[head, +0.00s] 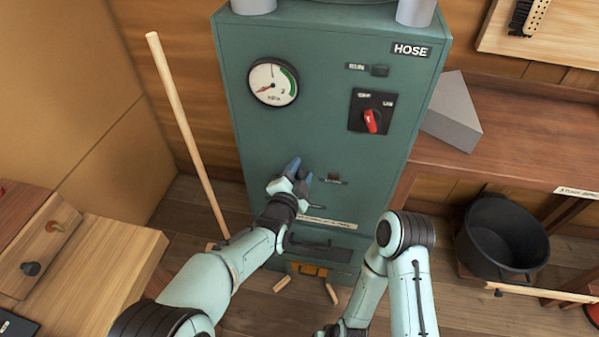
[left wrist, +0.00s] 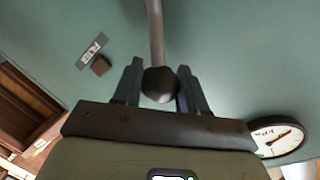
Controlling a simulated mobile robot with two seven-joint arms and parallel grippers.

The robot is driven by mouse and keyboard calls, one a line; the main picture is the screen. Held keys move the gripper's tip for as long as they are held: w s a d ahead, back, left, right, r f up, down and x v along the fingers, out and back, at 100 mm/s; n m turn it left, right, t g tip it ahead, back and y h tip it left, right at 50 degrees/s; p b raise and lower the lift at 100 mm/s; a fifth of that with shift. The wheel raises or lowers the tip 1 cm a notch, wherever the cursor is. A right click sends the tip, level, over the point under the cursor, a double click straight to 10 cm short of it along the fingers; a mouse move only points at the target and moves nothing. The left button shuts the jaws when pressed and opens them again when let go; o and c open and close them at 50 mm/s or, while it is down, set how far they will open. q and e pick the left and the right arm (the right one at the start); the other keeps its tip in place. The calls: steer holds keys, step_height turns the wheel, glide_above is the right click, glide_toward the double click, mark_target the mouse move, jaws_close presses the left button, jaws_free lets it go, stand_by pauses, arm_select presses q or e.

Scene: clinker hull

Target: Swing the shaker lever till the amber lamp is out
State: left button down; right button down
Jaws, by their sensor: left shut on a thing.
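My left gripper (head: 290,180) is at the front of the green cabinet (head: 310,130), below the gauge. In the left wrist view its two fingers (left wrist: 160,88) are shut on the dark round knob (left wrist: 160,84) of the shaker lever. The lever's grey rod (left wrist: 156,30) runs up from the knob in that view. The gripper hides most of the lever in the head view. A small brown lamp (head: 333,179) sits right of the gripper; in the left wrist view the lamp (left wrist: 101,66) looks dull brown, with no glow. My right gripper is out of view.
The cabinet carries a round gauge (head: 273,82) and a red rotary switch (head: 372,119). A wooden pole (head: 188,130) leans at its left. A grey wedge (head: 452,112) lies on the right bench. A black bucket (head: 502,240) stands below it. Wooden pieces (head: 331,293) lie on the floor.

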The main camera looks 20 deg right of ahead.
arm_select(q)
steer(key=c, duration=0.6)
jaws_free()
steer(key=shift+f, duration=0.35)
steer(key=shift+c, duration=0.2)
steer(key=shift+r, duration=0.1)
steer(key=p+v, duration=0.1)
steer(key=v, duration=1.2)
steer(key=shift+s+a, duration=0.15)
steer(key=shift+s, duration=0.05)
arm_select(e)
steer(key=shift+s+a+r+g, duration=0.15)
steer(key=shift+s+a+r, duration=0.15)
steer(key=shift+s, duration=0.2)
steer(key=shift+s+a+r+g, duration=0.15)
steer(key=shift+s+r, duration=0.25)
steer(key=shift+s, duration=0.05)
